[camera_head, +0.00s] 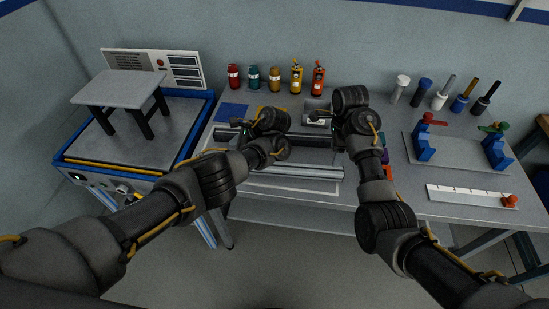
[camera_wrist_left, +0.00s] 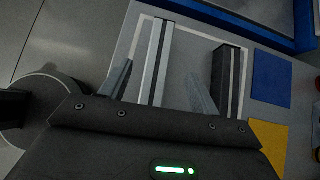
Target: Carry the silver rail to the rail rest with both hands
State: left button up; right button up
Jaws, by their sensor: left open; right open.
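The silver rail (camera_head: 312,171) lies lengthwise near the front edge of the bench, inside a pale outline. In the left wrist view the silver rail (camera_wrist_left: 156,60) runs between the two spread fingers of my left gripper (camera_wrist_left: 160,88). That gripper is open; I cannot tell whether it touches the rail. My right gripper (camera_head: 335,126) is open over the bench behind the rail, its fingers mostly hidden by its wrist. Two blue stands (camera_head: 424,142) on a grey plate (camera_head: 455,157) at the right look like the rail rest; nothing lies across them.
A dark rail (camera_wrist_left: 231,75) lies parallel to the silver one. A white ruled strip (camera_head: 465,195) lies in front of the grey plate. Several bottles (camera_head: 297,78) and upright handled tools (camera_head: 443,95) line the back. A blue-edged cart (camera_head: 178,120) with a small grey table stands left.

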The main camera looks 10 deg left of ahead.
aim_at(331, 169)
pick_arm(q)
jog(key=shift+w+a, duration=0.15)
jog(key=shift+a, duration=0.05)
pick_arm(e)
jog(key=shift+w+a+f, duration=0.1)
jog(key=shift+w+a, duration=0.1)
jog(key=shift+w, duration=0.05)
jog(key=shift+a, duration=0.1)
pick_arm(q)
jog(key=shift+s+d+r, duration=0.15)
jog(key=shift+s, duration=0.2)
pick_arm(e)
jog(key=shift+s+d, duration=0.45)
jog(key=shift+s, duration=0.1)
pick_arm(q)
jog(key=x, duration=1)
jog(key=shift+w+f, duration=0.2)
jog(key=shift+f, duration=0.15)
pick_arm(e)
jog(key=f, duration=1)
jog(key=shift+w+a+f, duration=0.1)
jog(key=shift+w+f, duration=0.1)
pick_arm(q)
jog(key=shift+c, duration=0.3)
pick_arm(e)
jog(key=shift+c, duration=0.3)
pick_arm(q)
grip_shut()
pick_arm(e)
grip_shut()
